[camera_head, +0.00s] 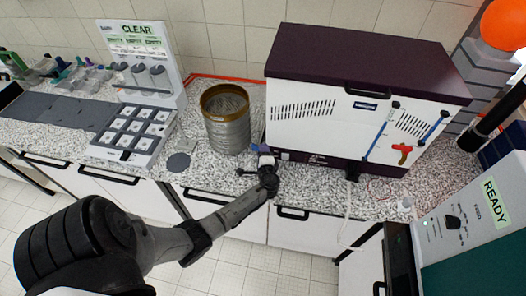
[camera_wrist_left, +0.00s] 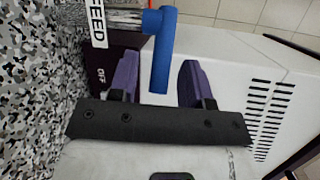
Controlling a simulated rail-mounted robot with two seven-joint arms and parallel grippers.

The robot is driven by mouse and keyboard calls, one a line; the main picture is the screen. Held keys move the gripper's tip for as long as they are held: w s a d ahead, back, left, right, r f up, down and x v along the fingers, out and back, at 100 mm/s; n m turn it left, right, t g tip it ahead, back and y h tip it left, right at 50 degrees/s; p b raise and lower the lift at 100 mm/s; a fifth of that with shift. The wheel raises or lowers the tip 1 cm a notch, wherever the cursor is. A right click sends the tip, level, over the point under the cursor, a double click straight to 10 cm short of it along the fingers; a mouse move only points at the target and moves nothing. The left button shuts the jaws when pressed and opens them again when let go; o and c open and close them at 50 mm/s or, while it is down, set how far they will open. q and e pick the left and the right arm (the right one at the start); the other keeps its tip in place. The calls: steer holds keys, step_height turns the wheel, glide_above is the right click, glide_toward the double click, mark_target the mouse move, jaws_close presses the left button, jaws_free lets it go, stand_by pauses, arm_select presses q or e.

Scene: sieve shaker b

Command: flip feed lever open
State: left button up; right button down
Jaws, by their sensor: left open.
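The blue feed lever (camera_wrist_left: 160,52) shows in the left wrist view, beside a white FEED label (camera_wrist_left: 97,22) and above an OFF mark (camera_wrist_left: 102,76) on a dark purple panel. My left gripper (camera_wrist_left: 158,84) is open, with one purple finger on each side of the lever's free end. Gaps show between the lever and both fingers. In the head view my left gripper (camera_head: 262,154) is at the lower left front corner of the white machine with a dark purple lid (camera_head: 355,62). I cannot clearly pick out the feed lever there. My right gripper is not in view.
A metal sieve pot (camera_head: 228,128) stands on the speckled counter left of the machine. Further left is a tray rack (camera_head: 130,135) under a CLEAR sign. Blue bars and a red handle (camera_head: 403,150) are on the machine's front. A READY panel (camera_head: 490,200) is at right.

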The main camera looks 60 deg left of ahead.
arm_select(q)
steer(key=shift+w+a, duration=0.2)
steer(key=shift+a, duration=0.2)
steer(key=shift+c, duration=0.2)
jaws_close()
